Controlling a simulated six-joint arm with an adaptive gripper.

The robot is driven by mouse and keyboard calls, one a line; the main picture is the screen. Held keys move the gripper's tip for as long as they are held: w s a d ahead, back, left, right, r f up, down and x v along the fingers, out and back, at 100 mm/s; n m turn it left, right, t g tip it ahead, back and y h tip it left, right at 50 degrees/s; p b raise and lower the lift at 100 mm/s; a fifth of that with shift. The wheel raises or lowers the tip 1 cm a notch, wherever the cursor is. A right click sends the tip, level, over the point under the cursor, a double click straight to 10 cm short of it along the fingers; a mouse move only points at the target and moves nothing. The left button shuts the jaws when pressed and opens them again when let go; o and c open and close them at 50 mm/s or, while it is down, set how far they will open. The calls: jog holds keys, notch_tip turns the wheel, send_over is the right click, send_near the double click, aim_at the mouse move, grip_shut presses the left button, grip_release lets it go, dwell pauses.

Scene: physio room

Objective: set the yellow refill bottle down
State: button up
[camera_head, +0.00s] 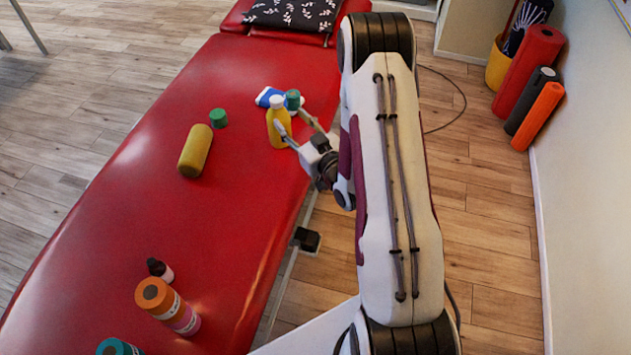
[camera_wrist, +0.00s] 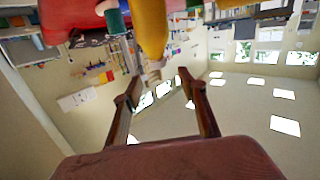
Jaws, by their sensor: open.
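The yellow refill bottle (camera_head: 279,128) with a pale cap stands upright at the right part of the red treatment table (camera_head: 140,235). My gripper (camera_head: 293,120) is open beside it, with its fingers close around the bottle's right side; I cannot tell whether they touch it. In the wrist view the bottle (camera_wrist: 151,28) appears upside down at the top middle, with its cap end toward the gap between my open fingers (camera_wrist: 157,80).
A blue-and-white item (camera_head: 268,96) and a green-topped container (camera_head: 292,97) stand just behind the bottle. A yellow cylinder (camera_head: 195,151) lies to the left, near a green cap (camera_head: 218,118). An orange-topped container (camera_head: 160,300) stands at the front. The table's middle is clear.

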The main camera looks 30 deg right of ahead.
jog(key=s+a+r+g+h, duration=0.1)
jog(key=s+a+r+g, duration=0.15)
jog(key=r, duration=0.55)
jog(key=s+a+r+g+h, duration=0.15)
jog(key=s+r+g, duration=0.25)
jog(key=r, duration=0.4)
jog(key=s+a+r+g, duration=0.1)
jog(key=s+a+r, duration=0.1)
jog(key=s, duration=0.7)
jog(key=s+a+r+g+y, duration=0.1)
jog(key=s+a+r+g, duration=0.1)
jog(key=s, duration=0.8)
jog(key=s+a+r+m+g, duration=0.1)
jog(key=s+a, duration=0.3)
jog(key=s, duration=0.5)
jog(key=shift+s+a+r+g, duration=0.4)
jog(key=shift+r+g, duration=0.15)
jog(key=shift+r, duration=0.15)
